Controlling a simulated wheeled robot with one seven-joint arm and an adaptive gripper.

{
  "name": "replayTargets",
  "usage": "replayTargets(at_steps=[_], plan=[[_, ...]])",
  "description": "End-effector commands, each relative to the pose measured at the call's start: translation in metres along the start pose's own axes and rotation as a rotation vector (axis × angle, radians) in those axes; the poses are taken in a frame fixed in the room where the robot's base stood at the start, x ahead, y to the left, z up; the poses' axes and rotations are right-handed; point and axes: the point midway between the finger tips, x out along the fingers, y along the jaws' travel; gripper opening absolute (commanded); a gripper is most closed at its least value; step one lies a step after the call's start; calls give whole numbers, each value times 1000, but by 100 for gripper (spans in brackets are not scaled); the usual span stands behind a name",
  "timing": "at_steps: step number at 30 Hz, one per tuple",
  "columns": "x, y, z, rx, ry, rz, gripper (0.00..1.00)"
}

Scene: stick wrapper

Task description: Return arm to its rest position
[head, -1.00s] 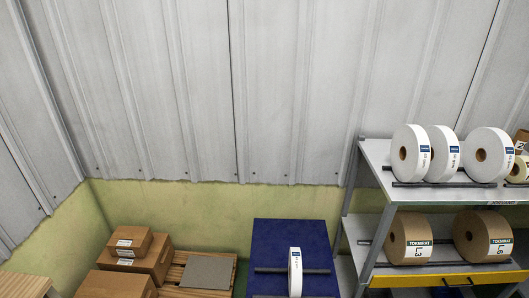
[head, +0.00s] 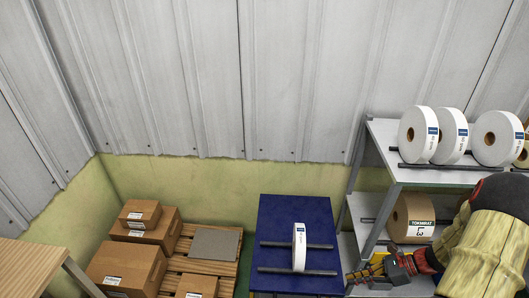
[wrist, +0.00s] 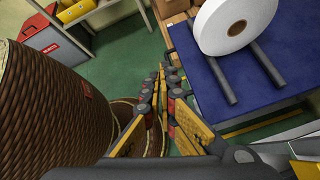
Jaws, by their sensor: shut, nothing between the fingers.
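My gripper (head: 362,276) is low in the right part of the head view, in front of the shelf rack (head: 371,190). It is shut and empty. In the wrist view its fingers (wrist: 167,78) are together, with green floor beyond them. My arm comes in from the right edge of the head view. A white roll (head: 299,259) stands upright on the blue table (head: 285,212), between two dark bars, to the left of my gripper. The roll (wrist: 212,35) also shows at the top of the wrist view, apart from the fingers.
White rolls (head: 414,138) stand on the rack's upper shelf. A brown roll (head: 402,212) is on the lower shelf, partly behind my arm. Cardboard boxes (head: 128,263) and a wooden pallet (head: 228,269) are at the left.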

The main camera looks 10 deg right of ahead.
Motion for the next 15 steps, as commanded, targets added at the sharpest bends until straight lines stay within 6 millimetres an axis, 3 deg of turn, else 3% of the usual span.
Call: replayTargets(at_steps=[1, 3, 15], plan=[[-5, 5, 25, -94, 57, 20, 0], [-9, 14, 52, -216, 128, 49, 0], [-28, 85, 187, -935, 497, 203, 0]])
